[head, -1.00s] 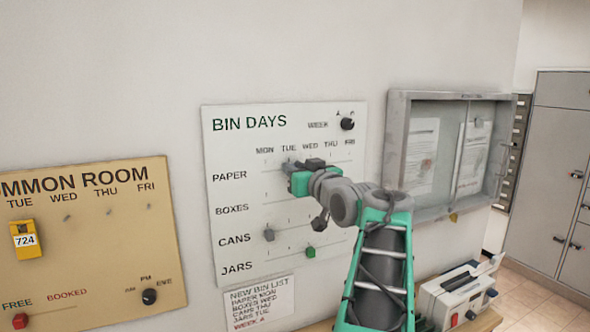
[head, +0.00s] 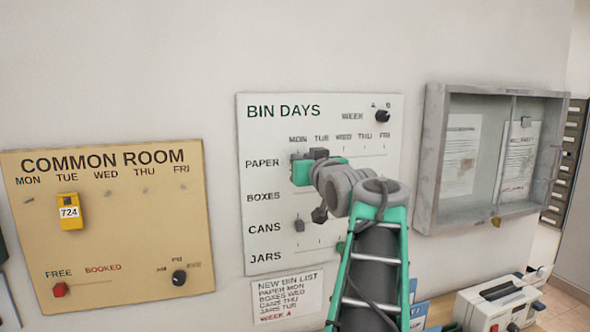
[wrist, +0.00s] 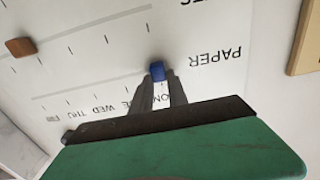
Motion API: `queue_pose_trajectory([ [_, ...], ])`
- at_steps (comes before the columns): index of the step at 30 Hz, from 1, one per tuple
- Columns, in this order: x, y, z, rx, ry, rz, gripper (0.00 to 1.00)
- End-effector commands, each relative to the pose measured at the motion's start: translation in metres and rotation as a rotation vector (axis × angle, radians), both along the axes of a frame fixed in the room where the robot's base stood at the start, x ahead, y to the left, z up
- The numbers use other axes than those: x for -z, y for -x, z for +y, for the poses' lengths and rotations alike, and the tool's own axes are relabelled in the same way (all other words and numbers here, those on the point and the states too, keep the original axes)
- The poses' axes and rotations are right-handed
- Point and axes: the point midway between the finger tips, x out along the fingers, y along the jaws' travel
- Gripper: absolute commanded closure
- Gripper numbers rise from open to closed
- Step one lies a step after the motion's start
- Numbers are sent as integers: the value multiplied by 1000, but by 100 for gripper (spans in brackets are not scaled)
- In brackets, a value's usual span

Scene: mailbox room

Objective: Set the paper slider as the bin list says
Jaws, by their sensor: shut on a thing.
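The white BIN DAYS board (head: 270,135) hangs on the wall. My gripper (wrist: 161,77) is shut on the small blue paper slider (wrist: 157,62), in the row marked PAPER in the upside-down wrist view. The slider is in line with the MON label, which my fingers partly cover. In the head view my gripper hides the slider; its tip is just below MON. The bin list (head: 287,296) below the board reads PAPER MON, BOXES WED, CANS THU, JARS TUE, WEEK A.
A brown slider (wrist: 21,47) shows in another row. A grey cans slider (head: 299,225) is below MON; a green jars slider (head: 341,246) is partly hidden. The black week knob (head: 382,116) is at top right. A glass-fronted case (head: 432,160) juts out at right.

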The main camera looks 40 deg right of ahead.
Motion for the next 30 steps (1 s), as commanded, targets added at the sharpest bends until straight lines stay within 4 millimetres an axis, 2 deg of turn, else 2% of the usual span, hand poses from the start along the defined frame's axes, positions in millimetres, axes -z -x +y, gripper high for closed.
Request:
queue_pose_trajectory([
  [5, 0, -2, 3, -8, -3, 3, 100],
  [6, 0, -2, 3, -8, -3, 3, 80],
  [14, 0, -2, 3, -8, -2, 2, 58],
  [23, 1, 2, 3, -5, -1, 2, 58],
  [30, 4, 43, 22, -2, 0, 1, 58],
])
